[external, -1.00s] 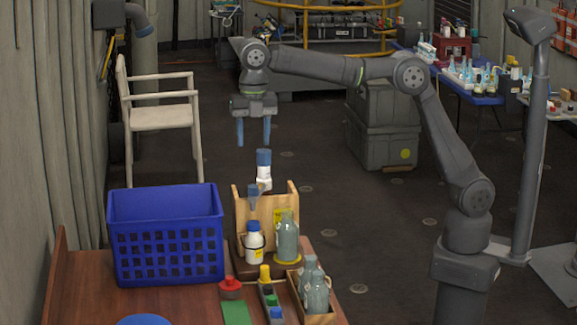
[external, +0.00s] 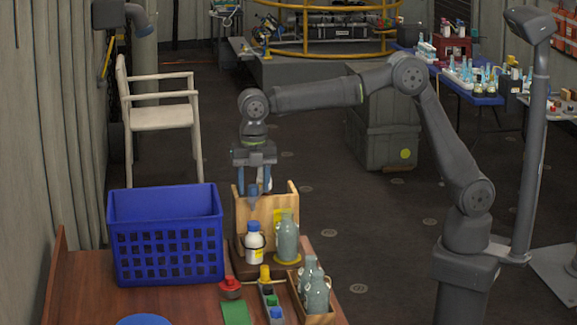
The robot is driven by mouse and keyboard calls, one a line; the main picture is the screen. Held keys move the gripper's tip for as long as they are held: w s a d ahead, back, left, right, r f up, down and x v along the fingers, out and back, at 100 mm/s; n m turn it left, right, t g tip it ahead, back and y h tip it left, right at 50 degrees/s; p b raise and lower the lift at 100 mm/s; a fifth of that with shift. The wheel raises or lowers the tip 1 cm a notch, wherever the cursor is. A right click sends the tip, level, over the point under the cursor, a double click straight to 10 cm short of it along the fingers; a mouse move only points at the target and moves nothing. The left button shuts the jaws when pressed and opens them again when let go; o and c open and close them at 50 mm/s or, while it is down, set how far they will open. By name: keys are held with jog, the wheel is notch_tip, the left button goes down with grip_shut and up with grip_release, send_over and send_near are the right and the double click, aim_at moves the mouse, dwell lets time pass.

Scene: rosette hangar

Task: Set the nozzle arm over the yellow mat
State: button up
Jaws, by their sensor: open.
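The nozzle arm shows mostly as its blue nozzle (external: 253,196), in front of a wooden stand (external: 277,208) and above a white bottle with a blue cap (external: 254,243). Its blue-topped white upright part is largely hidden behind my gripper. The yellow mat (external: 287,261) is a round disc to the right of the white bottle; a grey-green glass bottle (external: 287,238) stands on it. My gripper (external: 254,184) points down, open, with its blue fingers at the stand's upper edge. I cannot tell whether the fingers touch the nozzle arm.
A blue crate (external: 167,238) stands left on the wooden table (external: 85,285). In front are a red-topped item (external: 231,287), a green pad (external: 235,313), a small tray of coloured pieces (external: 268,295) and a wooden box (external: 318,318) with glass bottles.

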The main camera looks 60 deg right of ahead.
grip_shut()
jog(key=shift+s, duration=0.15)
jog(key=s+d+n, duration=0.5)
jog(key=d+n, duration=0.1)
jog(key=n, duration=0.4)
jog(key=shift+s, duration=0.25)
dwell(0.6)
grip_release()
